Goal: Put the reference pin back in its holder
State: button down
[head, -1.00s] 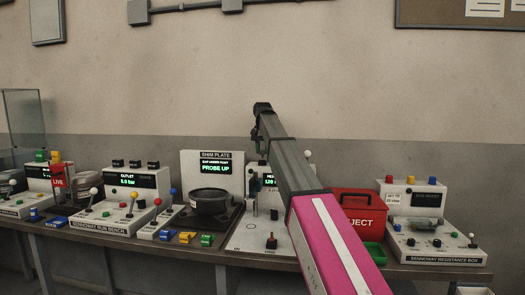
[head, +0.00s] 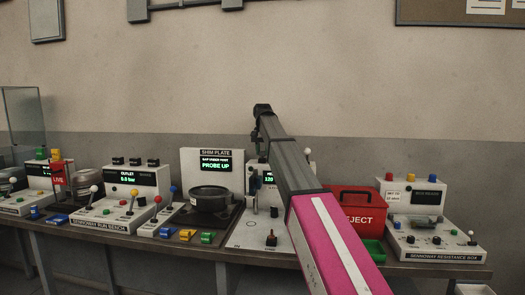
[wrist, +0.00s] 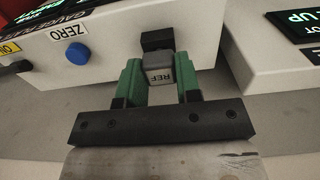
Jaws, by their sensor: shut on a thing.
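In the wrist view, my gripper (wrist: 158,66) has green fingers shut on the reference pin (wrist: 160,76), whose grey block-shaped head is marked REF. A dark block (wrist: 157,40) shows just beyond the pin, against the white gauge housing (wrist: 120,45). It may be the holder; I cannot tell whether pin and block touch or whether the pin is seated. The pin's lower part is hidden. In the head view, my arm blocks most of the gauge unit (head: 264,234), and the pin cannot be made out clearly.
A blue ZERO button (wrist: 75,52) is on the housing left of my fingers. A shim plate station (head: 212,160) with a round dark part stands left of my arm. A red reject bin (head: 362,203) and a resistance box (head: 440,241) stand right.

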jog(key=shift+f, duration=0.5)
jog(key=c, duration=0.7)
grip_release()
jog(key=shift+c, duration=0.2)
